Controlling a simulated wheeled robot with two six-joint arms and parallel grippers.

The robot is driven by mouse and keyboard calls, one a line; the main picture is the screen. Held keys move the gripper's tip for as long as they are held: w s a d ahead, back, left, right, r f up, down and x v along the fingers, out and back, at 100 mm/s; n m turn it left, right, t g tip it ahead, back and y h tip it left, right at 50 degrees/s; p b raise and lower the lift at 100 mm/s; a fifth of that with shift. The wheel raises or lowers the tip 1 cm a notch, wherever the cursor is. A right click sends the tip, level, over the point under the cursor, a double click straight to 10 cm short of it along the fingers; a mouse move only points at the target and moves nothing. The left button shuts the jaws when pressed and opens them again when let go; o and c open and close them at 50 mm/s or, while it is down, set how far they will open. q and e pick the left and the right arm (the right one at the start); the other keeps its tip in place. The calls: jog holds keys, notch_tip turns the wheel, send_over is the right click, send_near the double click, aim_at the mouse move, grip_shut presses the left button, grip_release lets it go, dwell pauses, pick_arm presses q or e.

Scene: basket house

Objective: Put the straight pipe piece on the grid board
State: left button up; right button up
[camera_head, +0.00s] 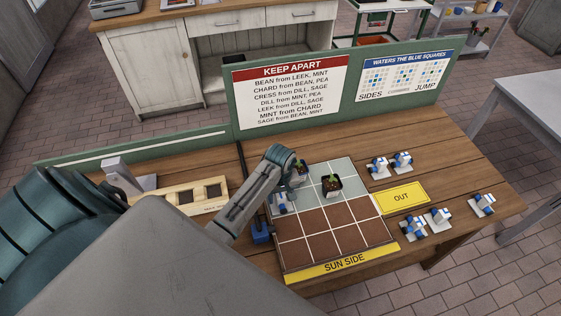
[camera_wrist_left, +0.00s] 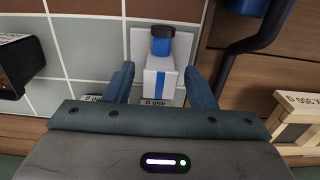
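The grid board (camera_head: 318,240) lies on the wooden table, with brown tiles in front and grey-green tiles behind. A white-and-blue piece (camera_head: 282,205) is on its left edge column. In the left wrist view this piece (camera_wrist_left: 159,75) shows a white block with a blue stripe, a blue dark-capped cylinder and a white base plate on the tiles. I cannot tell whether it is the straight pipe piece. My left gripper (camera_head: 291,189) is over the board's left side. Its fingers (camera_wrist_left: 160,90) are open either side of the block, with gaps. My right gripper is not in view.
Two potted plants, one clear (camera_head: 331,186), stand on the back tiles. Several white-and-blue pieces (camera_head: 402,160) stand right of the board, around the yellow OUT card (camera_head: 401,198). A wooden holder (camera_head: 184,197) is at left. A green panel (camera_head: 408,90) stands behind.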

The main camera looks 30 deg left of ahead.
aim_at(281, 194)
pick_arm(q)
notch_tip(281, 194, up, 8)
jog(key=b, duration=0.3)
jog(key=shift+w+r, duration=0.1)
jog(key=shift+r, duration=0.15)
notch_tip(281, 194, up, 4)
jog(key=shift+f+p, duration=0.1)
jog(key=shift+p, duration=1.05)
jog(key=shift+f, duration=0.1)
